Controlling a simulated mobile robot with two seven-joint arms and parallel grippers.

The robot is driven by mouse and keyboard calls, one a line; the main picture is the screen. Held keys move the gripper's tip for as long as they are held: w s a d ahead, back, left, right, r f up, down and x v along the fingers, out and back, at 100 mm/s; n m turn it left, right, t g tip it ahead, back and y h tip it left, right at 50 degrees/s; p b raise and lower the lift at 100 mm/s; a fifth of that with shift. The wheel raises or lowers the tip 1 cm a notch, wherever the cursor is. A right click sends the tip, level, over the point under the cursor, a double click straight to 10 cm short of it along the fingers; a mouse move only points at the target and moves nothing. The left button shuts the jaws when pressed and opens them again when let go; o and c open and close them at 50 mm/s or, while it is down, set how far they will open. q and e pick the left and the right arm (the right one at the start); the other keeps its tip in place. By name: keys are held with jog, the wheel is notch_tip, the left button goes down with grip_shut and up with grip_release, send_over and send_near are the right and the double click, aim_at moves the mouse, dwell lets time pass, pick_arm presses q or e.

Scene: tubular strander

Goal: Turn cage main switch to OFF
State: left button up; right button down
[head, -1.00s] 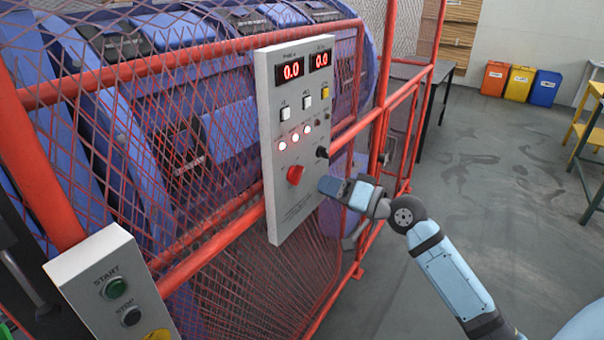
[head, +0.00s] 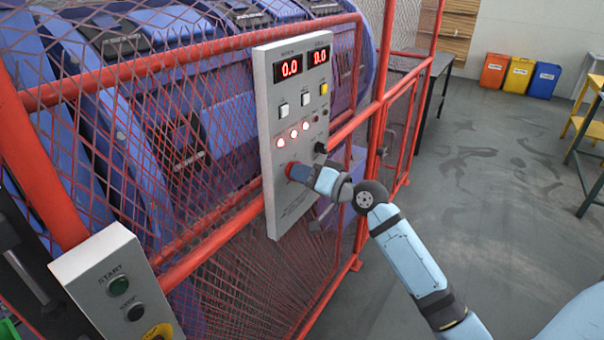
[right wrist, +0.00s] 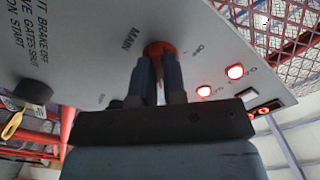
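The main switch is a red rotary knob (head: 290,169) low on the grey control panel (head: 291,207) on the cage. The knob's pointer position is hidden. My left gripper is not in view.
The panel has two red displays, lit red lamps (head: 293,134), white buttons and a black knob (head: 320,147). A START/STOP box (head: 95,272) stands at the lower left. Red cage rails and mesh surround the panel.

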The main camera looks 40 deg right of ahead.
jog(key=shift+f, duration=0.1)
jog(key=shift+n+b, duration=0.5)
jog(key=shift+n, duration=8.3)
jog(key=c, duration=1.2)
grip_release()
